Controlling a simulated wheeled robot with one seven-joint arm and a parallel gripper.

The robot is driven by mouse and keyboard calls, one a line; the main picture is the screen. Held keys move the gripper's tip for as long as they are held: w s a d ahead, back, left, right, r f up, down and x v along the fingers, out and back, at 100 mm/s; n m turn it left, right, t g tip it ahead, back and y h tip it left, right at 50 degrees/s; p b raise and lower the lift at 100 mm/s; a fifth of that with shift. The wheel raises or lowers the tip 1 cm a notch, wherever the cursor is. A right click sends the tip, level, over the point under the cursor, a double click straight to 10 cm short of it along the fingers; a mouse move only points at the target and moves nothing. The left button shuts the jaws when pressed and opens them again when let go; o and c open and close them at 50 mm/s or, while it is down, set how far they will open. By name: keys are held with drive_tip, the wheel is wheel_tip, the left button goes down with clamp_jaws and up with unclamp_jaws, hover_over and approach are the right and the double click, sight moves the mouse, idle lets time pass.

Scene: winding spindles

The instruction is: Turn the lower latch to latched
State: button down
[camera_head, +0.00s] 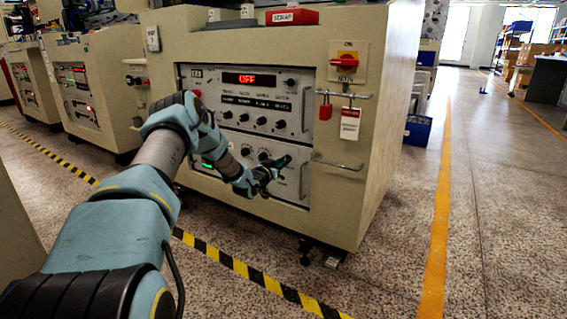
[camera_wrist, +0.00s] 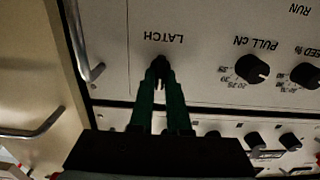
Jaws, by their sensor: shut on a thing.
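My gripper (camera_head: 284,161) is at the lower control panel (camera_head: 293,190) of the cream machine, near that panel's top right. In the wrist view, which is upside down, its two green fingers (camera_wrist: 160,72) are closed together on the lower latch, just beside the printed LATCH label (camera_wrist: 164,38). The latch is mostly hidden between the fingertips, so its angle cannot be told.
Knobs, including the PULL cN knob (camera_wrist: 252,69), sit beside the latch. A metal handle (camera_head: 338,164) projects to its right. Above are the OFF display (camera_head: 249,79), a red rotary switch (camera_head: 345,61) and a hanging red padlock (camera_head: 326,111).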

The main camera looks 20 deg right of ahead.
drive_tip(key=shift+n, duration=0.4)
drive_tip(key=shift+w+a+f+n+b, duration=0.1)
drive_tip(key=shift+n+b, duration=0.2)
drive_tip(key=shift+n, duration=3.95)
drive_tip(key=shift+w+a+f+n+b, duration=0.1)
drive_tip(key=shift+n+b, duration=0.2)
drive_tip(key=shift+n, duration=3.95)
drive_tip(key=c, duration=0.9)
unclamp_jaws()
drive_tip(key=shift+s, duration=0.1)
